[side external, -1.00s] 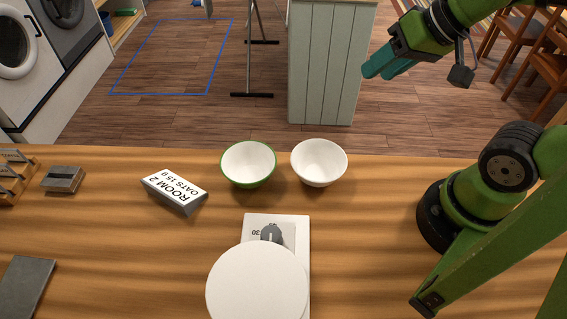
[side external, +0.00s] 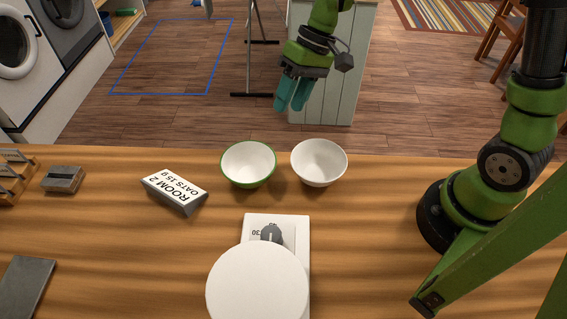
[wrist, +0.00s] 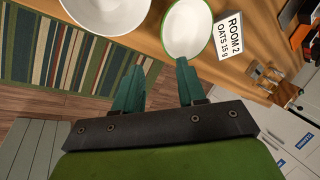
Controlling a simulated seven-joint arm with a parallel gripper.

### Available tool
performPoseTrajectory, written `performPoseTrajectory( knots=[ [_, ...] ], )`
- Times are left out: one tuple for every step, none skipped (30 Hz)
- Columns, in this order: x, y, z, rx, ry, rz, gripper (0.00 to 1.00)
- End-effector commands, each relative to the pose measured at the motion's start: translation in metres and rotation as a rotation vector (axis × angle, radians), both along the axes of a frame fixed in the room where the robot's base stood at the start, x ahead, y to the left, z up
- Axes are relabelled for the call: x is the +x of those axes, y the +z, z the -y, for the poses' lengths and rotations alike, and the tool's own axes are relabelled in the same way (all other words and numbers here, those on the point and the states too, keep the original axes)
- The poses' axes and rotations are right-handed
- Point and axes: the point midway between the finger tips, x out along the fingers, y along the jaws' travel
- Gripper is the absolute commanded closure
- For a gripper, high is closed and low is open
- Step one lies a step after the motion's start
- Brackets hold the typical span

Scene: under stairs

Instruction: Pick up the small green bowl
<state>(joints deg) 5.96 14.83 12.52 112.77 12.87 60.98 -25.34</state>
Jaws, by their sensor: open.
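The small green bowl (side external: 248,165) is white inside with a green rim and green outside. It stands upright on the wooden table, left of a plain white bowl (side external: 319,163). My gripper (side external: 291,105) is open and empty, up in the air near the table's far edge, apart from both bowls. In the wrist view the gripper (wrist: 158,82) has its two teal fingers spread, with the green-rimmed bowl (wrist: 187,28) just beyond the right fingertip. The white bowl (wrist: 106,12) is partly cut off at the top of that view.
A wedge-shaped sign reading "ROOM 2 OATS 15 g" (side external: 174,192) stands left of the green bowl. A kitchen scale with a round white plate (side external: 257,284) stands in front of the bowls. A grey slab (side external: 24,286) lies at front left. Table between sign and slab is clear.

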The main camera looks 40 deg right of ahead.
Motion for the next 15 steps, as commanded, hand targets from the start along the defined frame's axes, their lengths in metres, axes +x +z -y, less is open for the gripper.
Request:
performPoseTrajectory(
  knots=[
    [-0.001, -0.012, -0.006, 0.001, 0.001, -0.007, 0.60],
    [-0.001, -0.018, -0.008, 0.000, 0.001, -0.007, 0.60],
    [-0.001, -0.026, -0.013, 0.000, 0.001, -0.006, 0.60],
    [0.000, -0.032, -0.015, 0.000, 0.001, -0.007, 0.60],
    [0.000, -0.037, -0.018, -0.001, 0.002, -0.006, 0.60],
    [0.000, -0.045, -0.022, 0.000, 0.000, -0.007, 0.60],
    [0.000, -0.050, -0.024, -0.001, 0.000, -0.007, 0.60],
    [0.000, -0.055, -0.027, -0.001, 0.000, -0.006, 0.60],
    [0.001, -0.060, -0.030, 0.000, 0.000, -0.004, 0.60],
    [0.001, -0.064, -0.031, 0.000, -0.001, -0.005, 0.60],
    [0.001, -0.067, -0.033, -0.001, 0.000, -0.004, 0.60],
    [0.001, -0.070, -0.034, -0.001, -0.002, -0.003, 0.60],
    [0.002, -0.072, -0.035, -0.001, -0.002, -0.002, 0.60],
    [0.002, -0.073, -0.036, -0.001, -0.003, -0.001, 0.60],
    [0.002, -0.075, -0.037, -0.001, -0.003, -0.001, 0.60]
  ],
)
